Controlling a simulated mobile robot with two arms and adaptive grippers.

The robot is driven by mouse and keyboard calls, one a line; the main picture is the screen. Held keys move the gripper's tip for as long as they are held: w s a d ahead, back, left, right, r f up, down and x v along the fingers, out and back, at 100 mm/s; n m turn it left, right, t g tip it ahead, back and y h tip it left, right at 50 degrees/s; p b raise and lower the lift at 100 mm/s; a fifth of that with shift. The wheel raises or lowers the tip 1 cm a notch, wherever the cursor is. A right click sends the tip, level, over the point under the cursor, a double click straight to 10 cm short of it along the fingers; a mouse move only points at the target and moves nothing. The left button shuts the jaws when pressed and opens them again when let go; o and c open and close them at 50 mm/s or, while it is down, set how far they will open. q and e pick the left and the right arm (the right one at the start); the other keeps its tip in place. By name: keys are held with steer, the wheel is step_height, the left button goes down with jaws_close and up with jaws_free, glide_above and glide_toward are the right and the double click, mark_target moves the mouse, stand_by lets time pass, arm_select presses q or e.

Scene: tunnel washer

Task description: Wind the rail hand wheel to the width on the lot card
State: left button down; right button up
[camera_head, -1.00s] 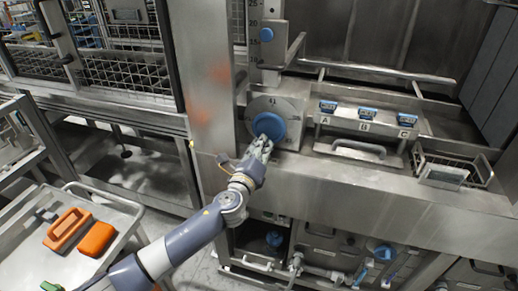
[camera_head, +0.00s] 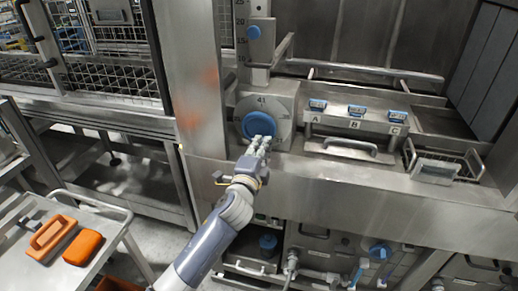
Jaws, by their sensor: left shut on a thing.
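The blue hand wheel (camera_head: 258,122) sits on a grey dial plate (camera_head: 284,104) on the front of the steel machine. A number that looks like 41 is printed at the top of the plate. My left gripper (camera_head: 260,143) is shut on the lower rim of the hand wheel, and its fingers hide that part. Above the wheel, a vertical scale (camera_head: 241,28) with marks from 10 to 25 stands beside a steel slide with a blue knob (camera_head: 254,32). I cannot make out a lot card. My right gripper is out of view.
A shelf with blue-topped pieces marked A, B and C (camera_head: 356,111) is right of the wheel. A wire basket (camera_head: 462,166) stands farther right. A steel post (camera_head: 195,90) is close on the left. A cart (camera_head: 95,210) with orange items stands at lower left.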

arm_select(q)
steer(key=shift+d+r+n, duration=0.2)
steer(key=shift+r+n, duration=0.05)
steer(key=shift+n, duration=0.25)
steer(key=shift+r, duration=0.1)
steer(key=c, duration=1.5)
jaws_free()
steer(key=shift+s, duration=0.1)
steer(key=v, duration=1.2)
